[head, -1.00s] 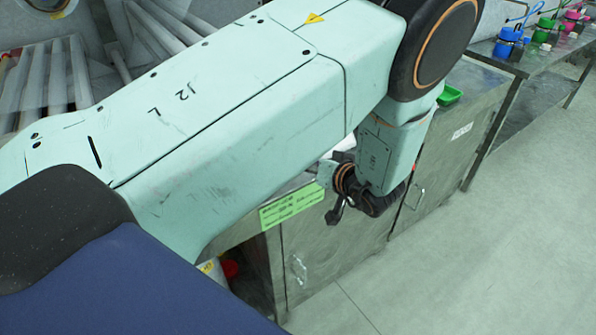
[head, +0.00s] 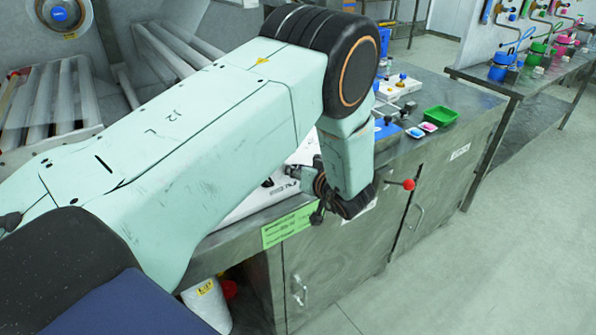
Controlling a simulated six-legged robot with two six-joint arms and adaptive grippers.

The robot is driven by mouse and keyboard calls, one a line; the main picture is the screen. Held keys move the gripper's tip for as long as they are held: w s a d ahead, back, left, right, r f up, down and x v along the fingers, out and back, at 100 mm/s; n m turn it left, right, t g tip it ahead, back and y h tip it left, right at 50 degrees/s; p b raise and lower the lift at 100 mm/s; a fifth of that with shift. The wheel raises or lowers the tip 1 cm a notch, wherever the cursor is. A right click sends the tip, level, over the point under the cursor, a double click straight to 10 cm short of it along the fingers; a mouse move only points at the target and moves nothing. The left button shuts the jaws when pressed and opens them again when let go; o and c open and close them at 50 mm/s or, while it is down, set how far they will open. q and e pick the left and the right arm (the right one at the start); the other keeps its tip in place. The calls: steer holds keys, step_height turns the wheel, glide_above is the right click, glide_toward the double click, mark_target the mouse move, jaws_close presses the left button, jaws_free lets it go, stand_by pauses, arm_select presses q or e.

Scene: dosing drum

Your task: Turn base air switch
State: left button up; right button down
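My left arm crosses the view from the left. My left gripper (head: 318,214) hangs at the front edge of the metal bench (head: 462,122), with its dark fingers mostly hidden by the wrist. I cannot tell whether it is open or shut. A lever with a red ball knob (head: 408,184) sticks out at the bench's front edge, right of my wrist and apart from the gripper. I cannot tell if this is the base air switch; no switch is clearly labelled. Another red part (head: 229,289) shows low under the bench, beside a white cylinder (head: 206,303). My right gripper is not in view.
A white panel (head: 262,200) with dark lettering lies on the bench, partly behind my arm. A green tray (head: 440,116) and small pink and blue dishes stand to its right. A green label (head: 288,226) hangs on the front edge. The floor at right is clear.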

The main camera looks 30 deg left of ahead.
arm_select(q)
steer(key=shift+w+d+f, duration=0.1)
steer(key=shift+w+d, duration=0.05)
steer(key=shift+w, duration=0.05)
steer(key=shift+s, duration=0.2)
steer(key=c, duration=0.4)
steer(key=shift+w, duration=0.1)
jaws_close()
steer(key=shift+r+m+p, duration=0.25)
steer(key=shift+m+p, duration=0.25)
steer(key=shift+p, duration=0.05)
steer(key=shift+m+p, duration=0.4)
steer(key=shift+m, duration=0.1)
steer(key=shift+f, duration=0.1)
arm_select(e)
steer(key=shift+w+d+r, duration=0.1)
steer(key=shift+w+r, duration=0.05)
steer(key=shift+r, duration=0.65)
arm_select(q)
steer(key=shift+o, duration=2)
jaws_free()
steer(key=shift+f, duration=0.1)
